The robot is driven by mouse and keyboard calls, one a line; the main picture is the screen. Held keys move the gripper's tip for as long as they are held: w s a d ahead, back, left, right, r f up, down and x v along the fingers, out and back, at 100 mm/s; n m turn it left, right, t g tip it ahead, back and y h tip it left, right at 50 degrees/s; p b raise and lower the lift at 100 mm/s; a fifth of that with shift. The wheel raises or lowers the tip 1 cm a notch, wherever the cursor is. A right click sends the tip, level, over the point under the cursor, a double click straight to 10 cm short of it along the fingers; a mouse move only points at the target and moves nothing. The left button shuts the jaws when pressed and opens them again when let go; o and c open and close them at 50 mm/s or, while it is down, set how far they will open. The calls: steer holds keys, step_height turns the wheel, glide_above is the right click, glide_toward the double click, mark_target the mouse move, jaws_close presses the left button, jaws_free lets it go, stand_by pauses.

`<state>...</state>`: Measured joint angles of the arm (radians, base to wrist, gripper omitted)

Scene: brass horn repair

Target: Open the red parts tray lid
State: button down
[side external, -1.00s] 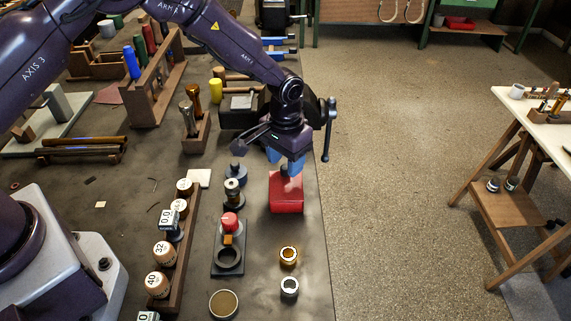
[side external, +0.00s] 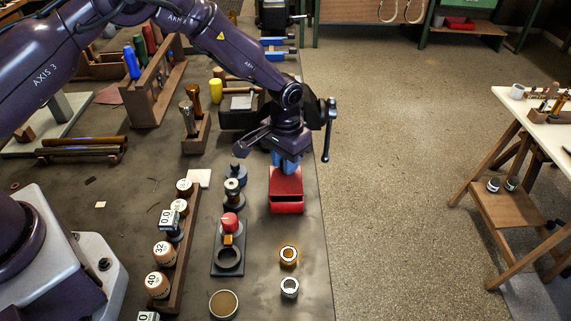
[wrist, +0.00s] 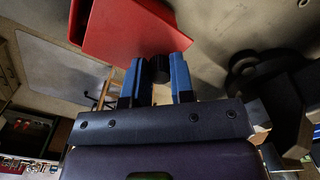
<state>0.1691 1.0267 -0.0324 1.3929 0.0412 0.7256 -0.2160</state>
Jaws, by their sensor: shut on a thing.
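The red parts tray (side external: 287,208) stands near the right edge of the bench. Its red lid (side external: 285,183) is tilted, with its near edge raised and a dark gap showing between it and the tray's front wall. My gripper (side external: 286,163) is at the far end of the lid. In the wrist view, my gripper's blue fingers (wrist: 158,76) are shut on a dark round knob (wrist: 159,66) beside the red lid (wrist: 130,35). The tray's inside is mostly hidden by the lid.
A bench vise (side external: 328,130) is behind my gripper. The bench edge drops off on the right.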

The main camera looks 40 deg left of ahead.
steer(key=w+a, duration=0.4)
steer(key=c, duration=1)
jaws_free()
step_height(320, 180, up, 13)
steer(key=shift+r, duration=0.1)
